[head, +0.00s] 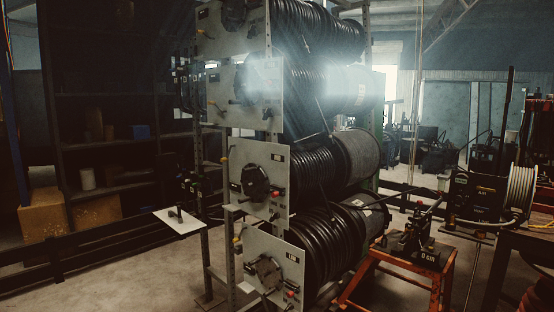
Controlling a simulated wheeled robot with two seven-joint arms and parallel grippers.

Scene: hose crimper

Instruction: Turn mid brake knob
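A tall metal rack holds several stacked reels of black hose, each with a pale end plate. The middle plate of the lower part (243,158) carries a dark round hub (256,183), a small red knob (280,193) at its right and a yellowish fitting (224,160) at its left edge. The plate below (290,257) has a similar hub and a red knob (291,294). The plate above (221,80) has a small orange-red knob (266,113). I cannot tell which knob is the mid brake knob. Neither of my grippers shows in the head view.
An orange stand (442,287) with a dark tool (416,236) stands right of the reels. A dark machine with a pale hose coil (519,190) is at the far right. A small white shelf (178,222) juts out left of the rack. Floor at lower left is clear.

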